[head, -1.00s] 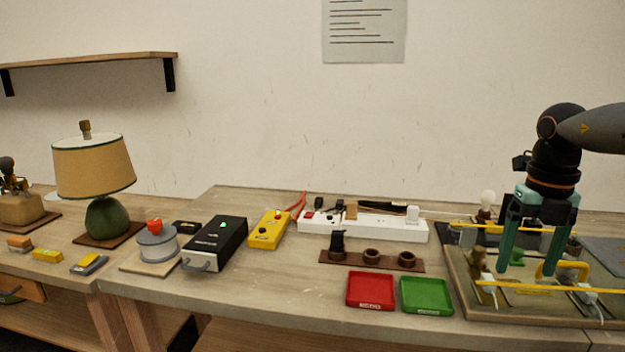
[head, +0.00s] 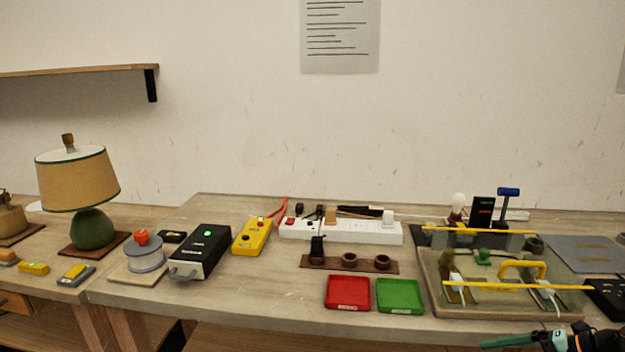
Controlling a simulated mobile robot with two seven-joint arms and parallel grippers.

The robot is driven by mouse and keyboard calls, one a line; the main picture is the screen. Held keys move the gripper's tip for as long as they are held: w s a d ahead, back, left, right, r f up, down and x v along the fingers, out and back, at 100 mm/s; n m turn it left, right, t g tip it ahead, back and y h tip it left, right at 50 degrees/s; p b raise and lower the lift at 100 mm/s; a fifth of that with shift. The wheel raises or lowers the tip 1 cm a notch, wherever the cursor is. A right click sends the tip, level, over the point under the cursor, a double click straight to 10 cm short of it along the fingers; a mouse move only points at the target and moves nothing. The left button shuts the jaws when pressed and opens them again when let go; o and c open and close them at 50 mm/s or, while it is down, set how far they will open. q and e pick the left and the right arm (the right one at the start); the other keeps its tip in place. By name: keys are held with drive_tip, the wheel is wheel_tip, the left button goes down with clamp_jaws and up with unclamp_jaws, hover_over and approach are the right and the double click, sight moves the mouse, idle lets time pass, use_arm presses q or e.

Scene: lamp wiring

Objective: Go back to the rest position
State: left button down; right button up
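My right gripper (head: 515,341) shows only in part at the bottom right corner of the head view. Its teal fingers point left, low in front of the table's front edge, and the frame's bottom edge cuts it off. I cannot tell how far its fingers are apart, and I see nothing held in them. It is clear of the wiring board (head: 440,300), which lies behind it on the table. My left gripper is not in view.
The board carries a yellow handle (head: 522,268) and yellow bars. A red tray (head: 348,291) and a green tray (head: 399,294) lie left of it. A power strip (head: 340,233), yellow tester (head: 252,236), black box (head: 203,252) and lamp (head: 78,180) stand farther left.

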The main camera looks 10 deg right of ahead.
drive_tip(key=s+a+f+m+t+h+p, duration=0.4)
drive_tip(key=s+a+f+m, duration=0.4)
drive_tip(key=f+m, duration=0.45)
drive_tip(key=s+a+f+m, duration=0.1)
drive_tip(key=s+a+m, duration=0.1)
drive_tip(key=a, duration=0.4)
drive_tip(key=s+a+f+m+g+p, duration=0.1)
drive_tip(key=s+a+m, duration=0.1)
drive_tip(key=a+m, duration=0.2)
drive_tip(key=s+a+f+m+g+h+p, duration=0.1)
drive_tip(key=s+a+m, duration=0.2)
drive_tip(key=a, duration=0.6)
drive_tip(key=shift+f, duration=0.2)
